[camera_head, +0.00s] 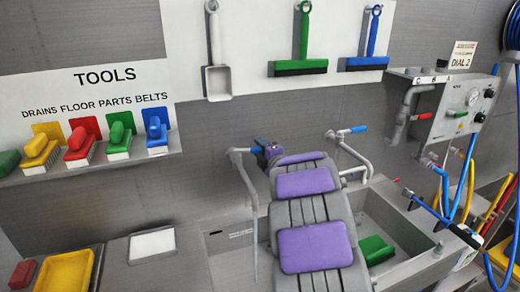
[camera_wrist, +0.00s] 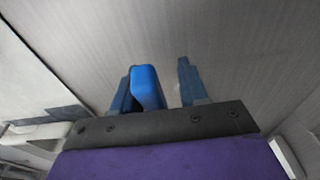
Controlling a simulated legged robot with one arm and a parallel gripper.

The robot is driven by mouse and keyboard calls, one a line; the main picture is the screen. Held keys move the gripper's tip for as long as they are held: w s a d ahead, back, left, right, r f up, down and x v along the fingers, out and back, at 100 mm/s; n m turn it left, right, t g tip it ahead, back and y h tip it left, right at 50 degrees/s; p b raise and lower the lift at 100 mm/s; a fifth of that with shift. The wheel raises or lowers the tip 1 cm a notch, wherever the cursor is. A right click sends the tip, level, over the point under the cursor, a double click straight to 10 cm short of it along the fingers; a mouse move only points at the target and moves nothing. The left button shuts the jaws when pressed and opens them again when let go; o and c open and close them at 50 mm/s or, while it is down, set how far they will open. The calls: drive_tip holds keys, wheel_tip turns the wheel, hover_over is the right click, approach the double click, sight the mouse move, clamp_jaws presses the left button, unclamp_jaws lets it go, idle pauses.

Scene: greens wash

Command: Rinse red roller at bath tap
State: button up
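No red roller can be made out for sure. A red block-like piece (camera_head: 22,274) lies at the lower left, and a red brush (camera_head: 82,142) stands on the tool shelf. The bath is the steel basin (camera_head: 405,232) with a green brush or block (camera_head: 376,249) inside. A left tap pipe (camera_head: 240,153) and a right tap with a blue lever (camera_head: 357,129) stand at its back. My gripper (camera_head: 268,149) is near the left tap. In the wrist view its blue fingers (camera_wrist: 158,88) are apart. A bright blue rounded piece (camera_wrist: 147,86), perhaps a tap lever, shows against the left finger, with a gap to the right one.
The tool shelf (camera_head: 100,170) holds several coloured brushes. A yellow tray (camera_head: 66,272) and a white pad (camera_head: 152,244) are at the lower left. A dial panel (camera_head: 465,108) and coloured hoses (camera_head: 468,180) crowd the right. A scoop and squeegees hang on the wall.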

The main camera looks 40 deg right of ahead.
drive_tip(key=shift+r, duration=0.15)
drive_tip(key=shift+s, duration=0.55)
drive_tip(key=s+a+p, duration=0.1)
drive_tip(key=s+a, duration=0.1)
drive_tip(key=s, duration=1.4)
drive_tip(key=shift+a+p, duration=0.3)
drive_tip(key=shift+p, duration=0.05)
